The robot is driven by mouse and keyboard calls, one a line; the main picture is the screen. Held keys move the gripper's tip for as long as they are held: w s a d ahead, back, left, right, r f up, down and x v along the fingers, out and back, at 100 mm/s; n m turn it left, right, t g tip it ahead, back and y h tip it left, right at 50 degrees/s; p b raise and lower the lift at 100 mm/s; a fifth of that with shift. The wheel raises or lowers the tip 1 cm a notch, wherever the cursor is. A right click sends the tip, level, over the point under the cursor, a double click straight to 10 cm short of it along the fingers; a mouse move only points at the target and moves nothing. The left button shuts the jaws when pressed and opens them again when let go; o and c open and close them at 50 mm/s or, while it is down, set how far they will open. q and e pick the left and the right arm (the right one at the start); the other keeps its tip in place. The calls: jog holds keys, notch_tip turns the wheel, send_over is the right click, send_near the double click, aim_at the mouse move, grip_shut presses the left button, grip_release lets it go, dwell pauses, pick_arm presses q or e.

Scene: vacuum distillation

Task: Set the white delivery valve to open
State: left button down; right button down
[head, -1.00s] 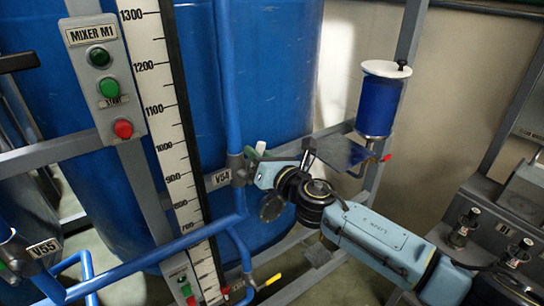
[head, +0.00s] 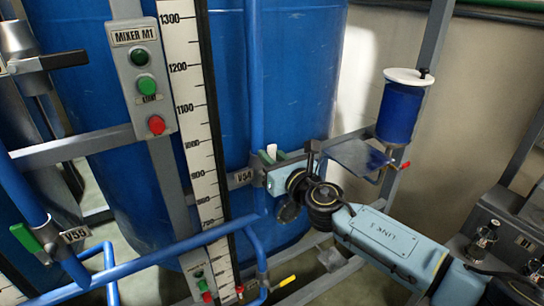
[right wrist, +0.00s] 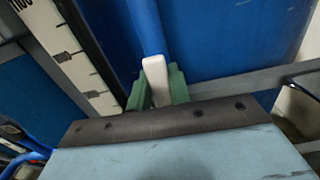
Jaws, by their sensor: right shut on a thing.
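The white delivery valve handle (right wrist: 155,80) stands between the green fingers of my right gripper (right wrist: 157,90) in the right wrist view. The gripper is shut on it. In the head view the white handle (head: 272,151) shows as a small upright tip beside the blue vertical pipe, with my right gripper (head: 279,158) around it from the right. The valve body is mostly hidden behind the gripper. A label that seems to read V54 (head: 240,177) sits just left of it. My left gripper is not in view.
A blue tank (head: 290,70) stands behind the valve. Left are a white level scale (head: 190,110), the Mixer M1 button panel (head: 141,85) and a green valve handle (head: 25,240). A yellow handle (head: 287,281) is below. A blue cup (head: 398,112) with white lid stands at right.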

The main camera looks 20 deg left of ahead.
jog(key=c, duration=1.3)
grip_release()
jog(key=shift+d, duration=0.15)
jog(key=shift+s+d, duration=0.25)
jog(key=p+v, duration=0.1)
jog(key=v, duration=1.1)
jog(key=shift+s+d, duration=0.15)
jog(key=shift+d, duration=0.05)
